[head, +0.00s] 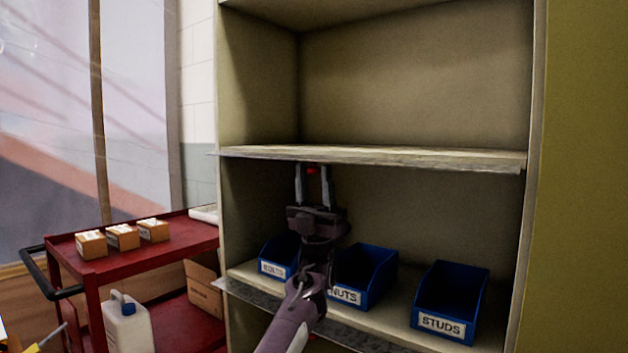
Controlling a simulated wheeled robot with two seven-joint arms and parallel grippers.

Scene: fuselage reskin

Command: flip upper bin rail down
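The upper bin rail (420,159) is a pale, worn strip along the front edge of the middle shelf, running nearly level across the cabinet. A small red piece (313,170) shows just under it, left of its middle. My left gripper (312,172) points up in front of the cabinet, its two fingers apart on either side of the red piece. Its tips are just below the rail; I cannot tell whether they touch it. My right gripper is not in view.
Blue bins marked BOLTS (275,262), NUTS (372,275) and STUDS (450,300) stand on the lower shelf, behind a lower rail (365,338). A red cart (160,262) with small boxes (122,237) and a white jug (127,325) stands left. The upper compartment is empty.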

